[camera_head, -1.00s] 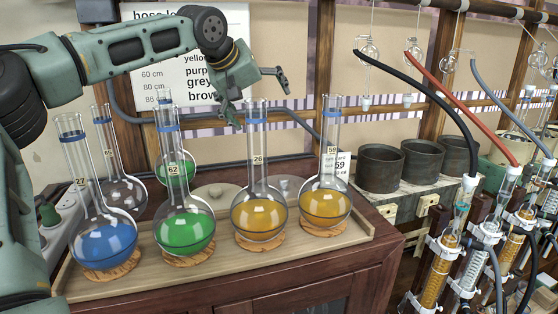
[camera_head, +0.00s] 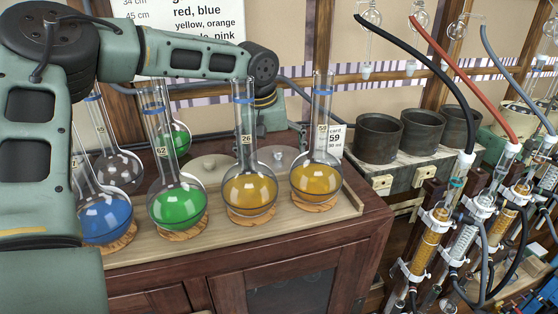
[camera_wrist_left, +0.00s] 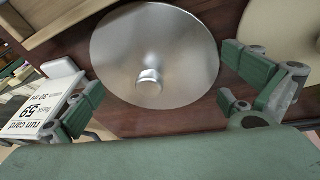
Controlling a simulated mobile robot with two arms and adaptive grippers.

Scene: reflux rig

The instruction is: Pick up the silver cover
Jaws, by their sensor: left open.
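The silver cover (camera_wrist_left: 155,40) is a round, shiny metal disc with a small knob, seen from above in the left wrist view. In the head view the silver cover (camera_head: 283,158) lies behind the two yellow flasks and is partly hidden. My left gripper (camera_wrist_left: 160,78) is open and empty, with one finger on each side of the knob, over the cover. I cannot tell its exact height above it. My right gripper is not in view.
A yellow flask (camera_head: 250,190) and another yellow flask (camera_head: 317,182) stand in front of the cover. A green flask (camera_head: 178,205) and a blue flask (camera_head: 103,215) stand further left. A beige cover (camera_head: 208,168) lies beside the silver one. A run card (camera_wrist_left: 40,112) stands close to the left finger.

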